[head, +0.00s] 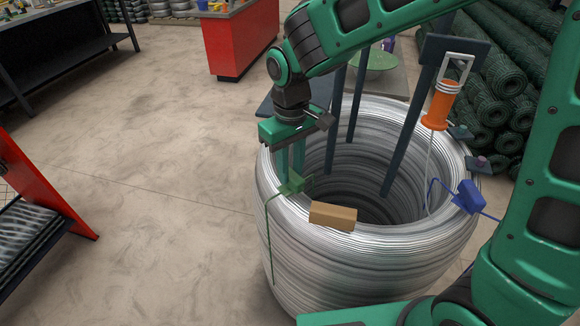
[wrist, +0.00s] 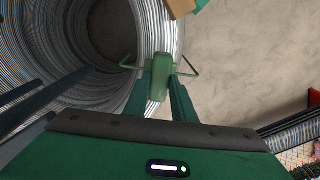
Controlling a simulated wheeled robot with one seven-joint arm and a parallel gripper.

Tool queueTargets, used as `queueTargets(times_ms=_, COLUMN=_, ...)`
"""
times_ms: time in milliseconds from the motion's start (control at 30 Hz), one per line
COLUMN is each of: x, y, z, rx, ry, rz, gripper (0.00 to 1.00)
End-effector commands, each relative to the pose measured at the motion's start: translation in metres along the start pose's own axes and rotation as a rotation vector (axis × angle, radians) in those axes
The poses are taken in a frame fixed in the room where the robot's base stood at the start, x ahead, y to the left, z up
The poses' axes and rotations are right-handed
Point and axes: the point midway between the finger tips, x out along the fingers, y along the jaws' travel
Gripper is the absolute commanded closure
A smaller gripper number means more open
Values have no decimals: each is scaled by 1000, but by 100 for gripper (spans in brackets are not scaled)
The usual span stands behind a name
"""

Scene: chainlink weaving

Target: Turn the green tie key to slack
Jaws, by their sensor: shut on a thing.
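The green tie key (head: 290,185) sits on the left rim of a large coil of silver wire (head: 300,245), with a green strand hanging down the coil's outer side. In the wrist view the green tie key (wrist: 159,78) shows as a dull green block with thin bent green wires out to both sides. My gripper (head: 291,172) reaches down from above, its two fingers shut on the key's body. In the wrist view the fingertips (wrist: 160,88) lie on either side of it. How the key meets the wire beneath is hidden.
A wooden block (head: 333,216) rests on the coil's front rim. A blue tie key (head: 468,196) is on the right rim, and an orange-handled tool (head: 441,106) hangs above it. Dark posts rise inside the coil. Open floor (head: 150,190) lies left.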

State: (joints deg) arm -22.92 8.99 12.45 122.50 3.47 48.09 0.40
Motion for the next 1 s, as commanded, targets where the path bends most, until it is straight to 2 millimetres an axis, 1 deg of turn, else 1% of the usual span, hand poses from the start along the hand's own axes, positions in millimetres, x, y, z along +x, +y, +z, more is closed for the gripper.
queueTargets(times_ms=600, x=-1, y=2, z=-1, rx=-565, ry=2, rz=3, gripper=99)
queueTargets(times_ms=800, x=-1, y=3, z=-1, rx=-708, ry=2, rz=4, gripper=99)
queueTargets(times_ms=1000, x=-1, y=4, z=-1, rx=-805, ry=2, rz=4, gripper=99)
